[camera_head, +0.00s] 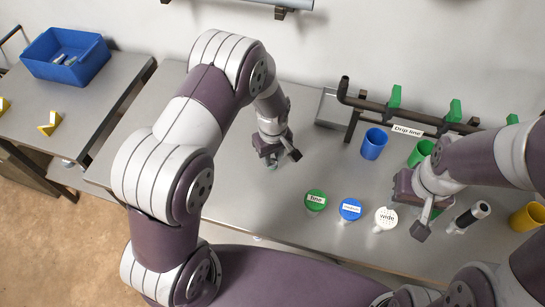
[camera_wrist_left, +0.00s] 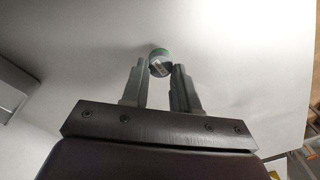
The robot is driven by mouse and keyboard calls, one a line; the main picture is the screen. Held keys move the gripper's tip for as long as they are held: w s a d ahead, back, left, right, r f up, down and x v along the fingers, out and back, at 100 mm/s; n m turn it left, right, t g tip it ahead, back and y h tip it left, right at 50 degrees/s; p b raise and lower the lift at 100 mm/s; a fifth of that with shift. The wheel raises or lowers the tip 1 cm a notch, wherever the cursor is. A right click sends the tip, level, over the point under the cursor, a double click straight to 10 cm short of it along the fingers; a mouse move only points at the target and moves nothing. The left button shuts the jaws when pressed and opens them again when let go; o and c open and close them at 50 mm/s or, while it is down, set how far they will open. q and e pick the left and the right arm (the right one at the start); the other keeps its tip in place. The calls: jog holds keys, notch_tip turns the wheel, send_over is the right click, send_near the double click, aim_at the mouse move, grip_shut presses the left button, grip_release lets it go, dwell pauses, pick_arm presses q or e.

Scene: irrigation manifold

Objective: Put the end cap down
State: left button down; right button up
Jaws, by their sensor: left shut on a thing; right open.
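My left gripper (camera_head: 278,158) is over the left part of the grey table in the head view. In the left wrist view its fingers (camera_wrist_left: 159,78) are shut on the end cap (camera_wrist_left: 159,66), a small round grey piece with a green edge and a pale label. The head view does not show the cap clearly, and I cannot tell whether it touches the table. My right gripper (camera_head: 411,211) is open over the right side of the table, beside the white "wide" disc; a green thing shows partly behind it.
Green "fine" (camera_head: 315,200), blue (camera_head: 350,209) and white "wide" (camera_head: 386,218) discs stand along the front. Blue (camera_head: 374,143), green (camera_head: 420,152) and yellow (camera_head: 527,217) cups stand right. The dark manifold pipe (camera_head: 372,104) runs behind. A blue crate (camera_head: 66,58) is on another table.

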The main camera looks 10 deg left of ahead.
pick_arm(q)
jog(key=shift+w+f, duration=0.1)
jog(key=shift+f, duration=0.85)
jog(key=shift+f, duration=0.1)
jog(key=c, duration=0.8)
grip_release()
jog(key=shift+c, duration=0.2)
notch_tip(320, 180, up, 13)
jog(key=b, duration=0.1)
jog(key=s+a+r+m, duration=0.2)
jog(key=s+m, duration=0.2)
jog(key=s, duration=0.3)
jog(key=s+a+r+m+t, duration=0.1)
jog(key=s+a+r+m, duration=0.1)
jog(key=s, duration=0.5)
jog(key=shift+a+r+m, duration=0.35)
jog(key=shift+a+m, duration=0.4)
jog(key=shift+m, duration=0.45)
